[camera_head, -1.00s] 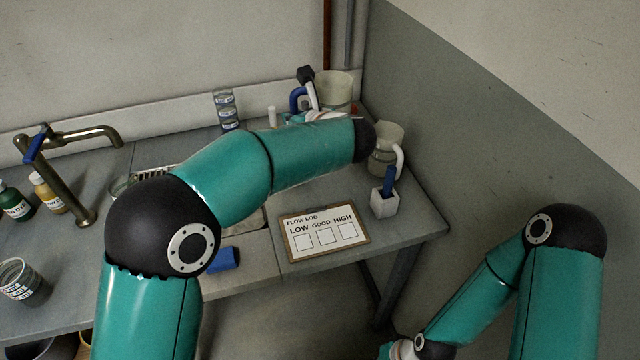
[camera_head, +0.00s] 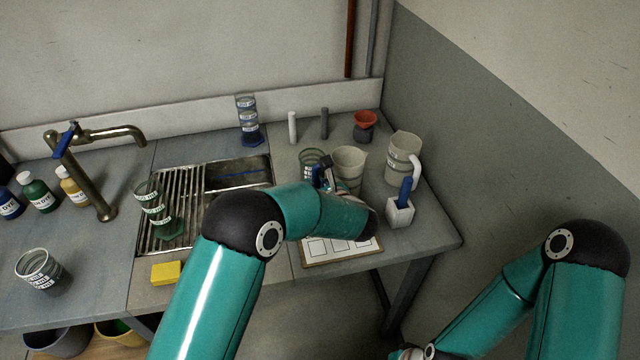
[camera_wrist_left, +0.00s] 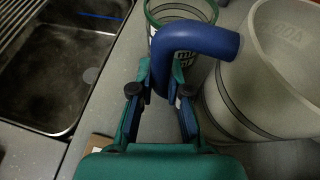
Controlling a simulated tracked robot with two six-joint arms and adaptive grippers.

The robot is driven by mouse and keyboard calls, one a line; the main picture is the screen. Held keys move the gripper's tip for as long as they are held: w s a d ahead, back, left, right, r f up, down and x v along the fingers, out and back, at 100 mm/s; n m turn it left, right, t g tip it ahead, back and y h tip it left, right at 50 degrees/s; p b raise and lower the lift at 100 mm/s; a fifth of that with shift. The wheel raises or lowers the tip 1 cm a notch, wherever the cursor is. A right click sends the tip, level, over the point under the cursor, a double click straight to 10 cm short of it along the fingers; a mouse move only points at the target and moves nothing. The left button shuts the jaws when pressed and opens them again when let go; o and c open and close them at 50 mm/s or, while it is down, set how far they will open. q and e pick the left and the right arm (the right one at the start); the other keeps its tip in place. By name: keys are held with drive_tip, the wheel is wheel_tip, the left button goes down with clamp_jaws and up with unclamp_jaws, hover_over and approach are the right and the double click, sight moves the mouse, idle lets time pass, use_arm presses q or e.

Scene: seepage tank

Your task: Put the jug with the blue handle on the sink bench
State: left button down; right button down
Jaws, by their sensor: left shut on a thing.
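The jug with the blue handle (camera_head: 349,165) is a pale, wide-mouthed jug, upright over the right part of the grey bench (camera_head: 430,235). It also fills the right of the left wrist view (camera_wrist_left: 285,65). My left gripper (camera_head: 326,182) is shut on its blue handle (camera_wrist_left: 200,42). In the left wrist view the fingers (camera_wrist_left: 160,88) stand on both sides of the handle. My forearm hides the jug's lower part in the head view, so I cannot tell whether it touches the bench. The sink (camera_head: 238,172) lies left of the jug. My right gripper is out of frame.
A green-banded beaker (camera_head: 312,158) stands close left of the jug. A white-handled jug (camera_head: 403,160) and a white holder (camera_head: 399,212) stand to its right. A red funnel (camera_head: 365,120) is behind. The flow log board (camera_head: 340,253) lies in front.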

use_arm(q)
drive_tip(key=shift+f, duration=0.2)
drive_tip(key=c, duration=1.2)
unclamp_jaws()
drive_tip(key=shift+o, duration=0.2)
drive_tip(key=shift+d, duration=0.1)
